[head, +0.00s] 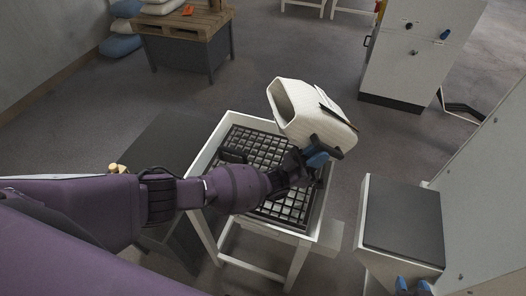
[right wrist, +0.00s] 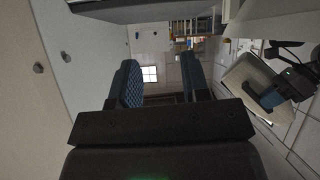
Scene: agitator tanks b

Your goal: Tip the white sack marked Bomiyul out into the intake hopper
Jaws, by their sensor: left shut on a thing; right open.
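The white sack (head: 302,108) is held in the air above the far right part of the intake hopper. It is tilted, with an open, hollow-looking end at its left. No marking on it can be read. My left gripper (head: 318,157) is shut on the sack at its lower right end. The sack (right wrist: 246,78) also shows at the right of the right wrist view. The intake hopper (head: 217,138) has a white frame and a dark grid, partly hidden by my left arm. My right gripper (head: 412,288) is open and empty at the bottom right; its fingers (right wrist: 162,82) stand apart in the right wrist view.
A dark-topped box (head: 403,218) stands right of the hopper, beside a large grey panel (head: 488,190). A white cabinet (head: 412,55) with buttons stands at the back right. A pallet (head: 185,25) with sacks lies at the back left. The floor between is clear.

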